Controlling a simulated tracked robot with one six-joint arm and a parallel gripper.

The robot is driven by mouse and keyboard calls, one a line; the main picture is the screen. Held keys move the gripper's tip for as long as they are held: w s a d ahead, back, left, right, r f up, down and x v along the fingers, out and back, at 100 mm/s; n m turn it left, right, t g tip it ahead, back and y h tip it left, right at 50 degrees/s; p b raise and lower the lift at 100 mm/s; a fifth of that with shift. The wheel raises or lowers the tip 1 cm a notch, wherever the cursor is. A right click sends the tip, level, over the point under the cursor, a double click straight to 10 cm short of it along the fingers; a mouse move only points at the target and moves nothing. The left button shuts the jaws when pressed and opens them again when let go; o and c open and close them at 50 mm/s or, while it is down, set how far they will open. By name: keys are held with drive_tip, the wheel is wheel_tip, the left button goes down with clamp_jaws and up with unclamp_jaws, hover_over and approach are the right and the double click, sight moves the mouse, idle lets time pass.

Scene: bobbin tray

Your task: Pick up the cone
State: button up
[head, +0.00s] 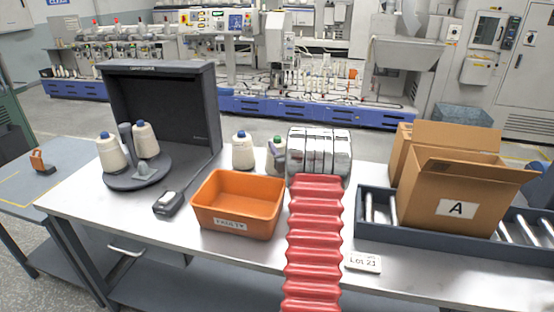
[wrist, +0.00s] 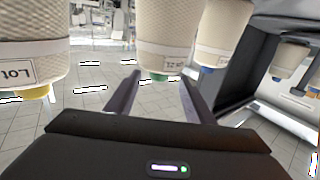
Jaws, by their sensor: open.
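Several cream yarn cones stand on the table. In the head view, a green-tipped cone (head: 279,160) is partly hidden by my arm, with a blue-tipped cone (head: 243,152) just left of it. The wrist view is upside down. There my open gripper (wrist: 159,78) has its fingers pointing toward the green-tipped cone (wrist: 166,40), which lines up between them. I cannot tell whether it is inside the jaws. A yellow-tipped cone (wrist: 32,50) with a label is at the left, and the blue-tipped cone (wrist: 224,35) at the right. The head view mostly hides my gripper.
Two more cones (head: 111,154) (head: 146,140) stand on a dark round plate (head: 125,182) before a black booth (head: 165,100). An orange bin (head: 239,200) sits in front of the cones. A cardboard box (head: 455,195) stands on a roller tray (head: 375,228) at right.

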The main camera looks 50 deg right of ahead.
sight(279, 141)
drive_tip(key=shift+x, duration=2.55)
drive_tip(key=shift+s, duration=0.1)
